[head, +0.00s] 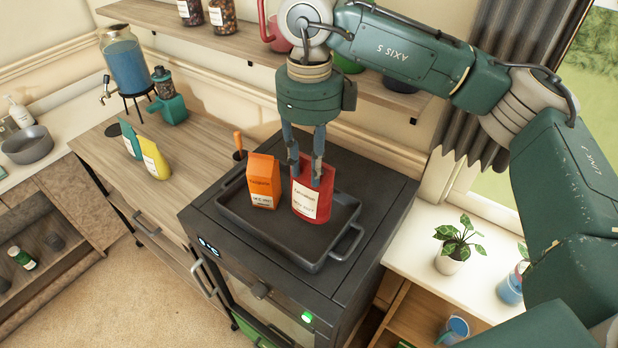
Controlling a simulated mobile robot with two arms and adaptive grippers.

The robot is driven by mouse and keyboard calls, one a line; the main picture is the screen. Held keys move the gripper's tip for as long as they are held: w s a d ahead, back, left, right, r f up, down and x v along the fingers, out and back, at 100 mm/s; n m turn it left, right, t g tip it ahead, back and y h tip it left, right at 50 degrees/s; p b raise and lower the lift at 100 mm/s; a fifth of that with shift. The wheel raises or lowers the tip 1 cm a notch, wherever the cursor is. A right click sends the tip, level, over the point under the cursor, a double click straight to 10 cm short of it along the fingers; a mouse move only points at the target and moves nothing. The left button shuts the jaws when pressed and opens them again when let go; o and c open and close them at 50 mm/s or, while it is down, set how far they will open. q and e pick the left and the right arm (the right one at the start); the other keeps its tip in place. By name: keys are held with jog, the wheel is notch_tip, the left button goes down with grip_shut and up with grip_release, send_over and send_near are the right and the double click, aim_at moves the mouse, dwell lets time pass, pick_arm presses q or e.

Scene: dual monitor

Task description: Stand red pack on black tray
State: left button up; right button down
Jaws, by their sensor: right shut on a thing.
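A red pack (311,203) with a white label stands upright at the right half of the black tray (238,226). The tray lies on top of a dark oven unit. My right gripper (305,178) reaches down from above and is shut on the top of the red pack. From this angle the pack's base looks to be at the tray floor, but I cannot tell whether it touches. An orange pack (263,181) stands upright on the tray just left of the red pack, with a small gap between them. My left gripper is not in view.
The dark oven (392,205) carries the tray. Teal and yellow packs (155,159), a grinder (167,102) and a blue drink dispenser (126,62) stand on the left counter. A shelf (245,42) with jars runs behind my right arm. A potted plant (452,250) stands at right.

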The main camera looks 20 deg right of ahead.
aim_at(309, 181)
jog(key=shift+f, duration=0.55)
notch_tip(309, 181, down, 4)
jog(key=shift+f+p, duration=0.1)
jog(key=shift+p, duration=0.7)
jog(key=shift+s, duration=0.1)
jog(key=c, duration=1.6)
grip_release()
jog(key=shift+o, duration=1.2)
jog(key=shift+a, duration=0.1)
jog(key=shift+r+b, duration=0.5)
notch_tip(309, 181, up, 11)
jog(key=b, duration=0.3)
jog(key=shift+b, duration=0.3)
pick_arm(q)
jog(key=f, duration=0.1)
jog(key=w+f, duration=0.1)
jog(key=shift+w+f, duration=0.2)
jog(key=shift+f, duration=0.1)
